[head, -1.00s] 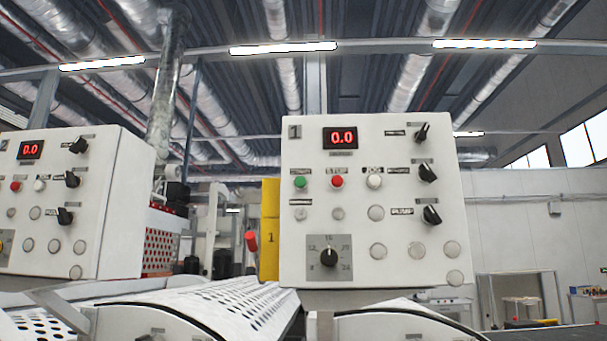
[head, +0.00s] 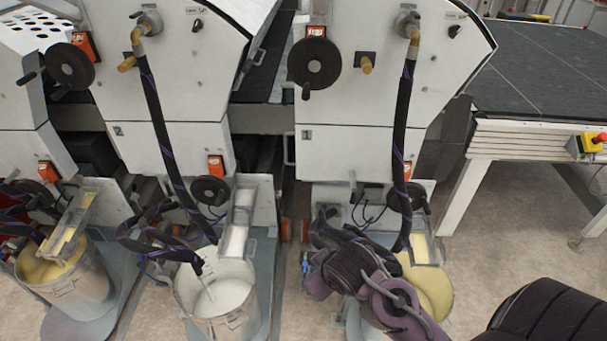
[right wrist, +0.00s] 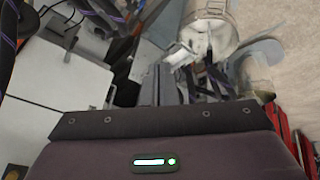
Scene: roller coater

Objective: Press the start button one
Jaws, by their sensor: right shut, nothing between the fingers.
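The start button one does not show in either view now. The control panel numbered 1 is also out of view. Roller coater 1 (head: 375,150) stands right of the middle in the head view, with only its lower front showing. My right arm reaches in from the lower right of the head view, in front of that machine's base and the yellow bucket. The body of my right gripper (right wrist: 165,122) fills the bottom of the right wrist view. It is shut and empty; its fingertips are hard to make out. My left gripper is not in view.
Roller coater 2 (head: 160,80) stands to the left. A bucket of white liquid (head: 215,290) and one of yellow liquid (head: 432,290) stand before the machines, with dark hoses above. A conveyor (head: 555,75) with a red emergency button (head: 598,138) is at right.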

